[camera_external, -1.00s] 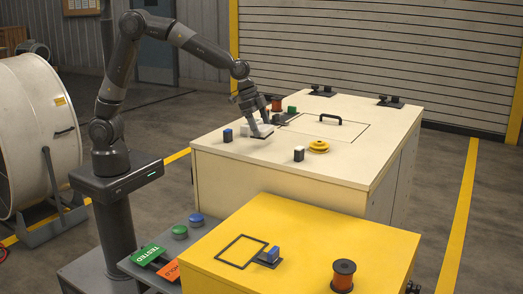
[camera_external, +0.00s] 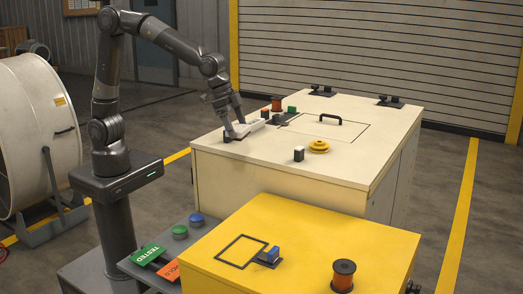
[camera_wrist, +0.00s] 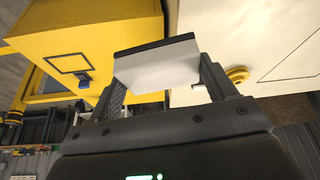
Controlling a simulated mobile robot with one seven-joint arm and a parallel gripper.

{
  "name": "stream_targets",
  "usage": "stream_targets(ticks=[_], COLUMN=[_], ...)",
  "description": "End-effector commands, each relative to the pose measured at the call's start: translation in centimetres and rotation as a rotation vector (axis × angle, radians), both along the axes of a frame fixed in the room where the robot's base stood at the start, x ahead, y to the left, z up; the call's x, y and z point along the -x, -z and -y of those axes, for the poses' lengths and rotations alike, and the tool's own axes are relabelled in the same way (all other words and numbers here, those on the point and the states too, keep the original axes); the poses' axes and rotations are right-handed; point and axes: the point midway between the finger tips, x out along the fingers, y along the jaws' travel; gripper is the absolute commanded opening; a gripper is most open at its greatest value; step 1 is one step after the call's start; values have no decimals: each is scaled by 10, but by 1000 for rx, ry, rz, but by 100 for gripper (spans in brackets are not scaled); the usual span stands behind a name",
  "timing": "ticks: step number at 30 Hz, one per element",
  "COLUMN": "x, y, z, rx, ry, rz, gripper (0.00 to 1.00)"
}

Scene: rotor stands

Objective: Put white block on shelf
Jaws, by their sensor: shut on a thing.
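The white block (camera_wrist: 157,68) spans the space between the two fingers of my gripper (camera_wrist: 160,80) in the wrist view; it has a dark strip along its far edge. My gripper is shut on it. I cannot tell whether the block touches the top. No shelf can be made out clearly.
A black handle (camera_external: 330,118) rises behind. The yellow stand (camera_external: 330,225) is in front.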

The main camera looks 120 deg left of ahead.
Motion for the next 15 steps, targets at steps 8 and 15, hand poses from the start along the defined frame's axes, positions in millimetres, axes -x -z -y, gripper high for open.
stream_targets(ticks=[8, 15], x=[-6, -5], y=[45, 79], z=[45, 77], rx=[-3, -4], ry=[-154, -293], rz=[-4, -3], gripper=[53, 53])
